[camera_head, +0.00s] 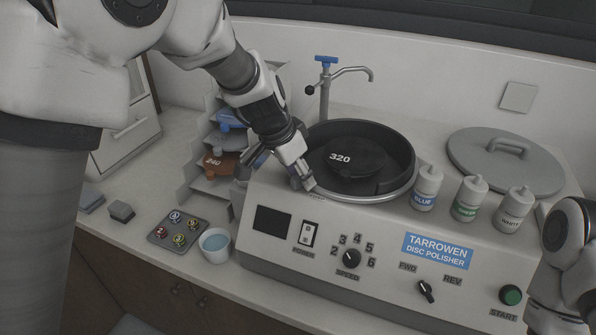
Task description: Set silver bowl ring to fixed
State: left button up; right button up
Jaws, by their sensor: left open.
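The silver bowl ring (378,198) is the thin metal rim around the black bowl of the disc polisher (290,232). Inside the bowl lies a dark disc (356,160) marked 320. My left gripper (303,184) points down at the ring's front left, close above a small label on the housing that I cannot read. It is open, and its fingers hide that part of the ring. I cannot tell whether they touch it. Part of my right arm shows at the right edge; its gripper is not in view.
A tap (327,85) stands behind the bowl. A grey lid (505,160) with a handle lies at the back right. Several bottles (464,203) stand right of the bowl. A water cup (215,242) and a sample tray (179,230) sit on the counter at left, near a disc rack (207,185).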

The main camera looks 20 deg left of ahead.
pick_arm(q)
jog(key=shift+r, duration=0.1)
jog(key=v, duration=1.2)
